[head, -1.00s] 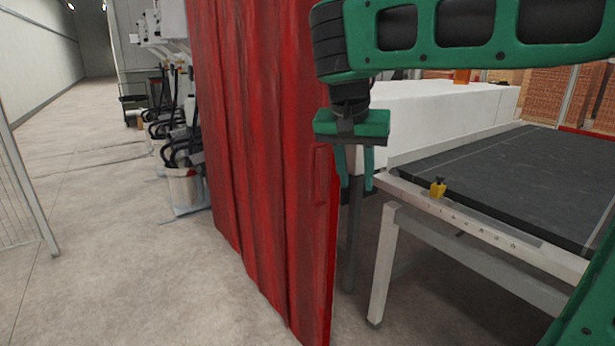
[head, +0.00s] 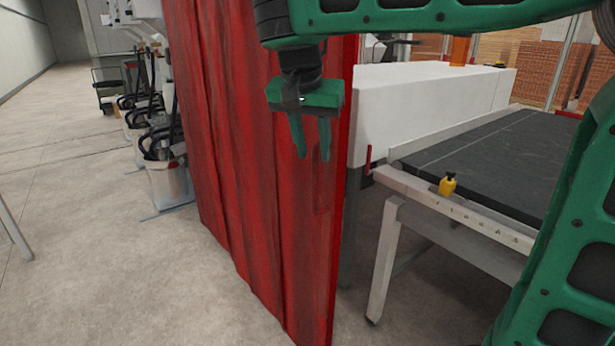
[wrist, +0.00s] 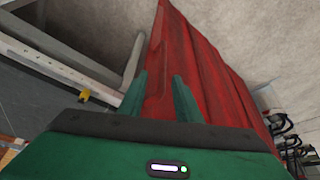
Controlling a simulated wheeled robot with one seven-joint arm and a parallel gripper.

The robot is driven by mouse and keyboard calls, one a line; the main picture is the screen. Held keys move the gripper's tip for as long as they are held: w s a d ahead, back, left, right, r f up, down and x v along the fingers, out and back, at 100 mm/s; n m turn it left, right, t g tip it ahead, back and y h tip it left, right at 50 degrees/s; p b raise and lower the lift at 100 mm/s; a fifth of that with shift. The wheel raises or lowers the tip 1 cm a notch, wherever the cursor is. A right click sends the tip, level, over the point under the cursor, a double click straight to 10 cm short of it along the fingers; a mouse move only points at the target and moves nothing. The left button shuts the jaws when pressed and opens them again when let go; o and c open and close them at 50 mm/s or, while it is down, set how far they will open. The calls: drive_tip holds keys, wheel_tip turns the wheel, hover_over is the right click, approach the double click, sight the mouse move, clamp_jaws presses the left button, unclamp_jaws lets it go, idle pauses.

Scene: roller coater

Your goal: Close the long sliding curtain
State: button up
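The long red curtain (head: 235,130) hangs in folds from the top of the head view to near the floor, left of the machine table. A raised red strip, like a handle, shows faintly on it near its right edge, just below my gripper. My gripper (head: 315,157) hangs in front of the curtain near that edge in the head view, its two green fingers pointing down and apart. In the wrist view the curtain (wrist: 195,60) runs beyond and between the open fingers (wrist: 158,78). Nothing is seen held. Whether a finger touches the cloth cannot be told.
Floor (head: 130,270) at the left front is clear.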

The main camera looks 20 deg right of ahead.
sight(314, 172)
drive_tip(key=x, duration=1)
drive_tip(key=shift+a+f, duration=0.1)
drive_tip(key=shift+a, duration=0.2)
clamp_jaws()
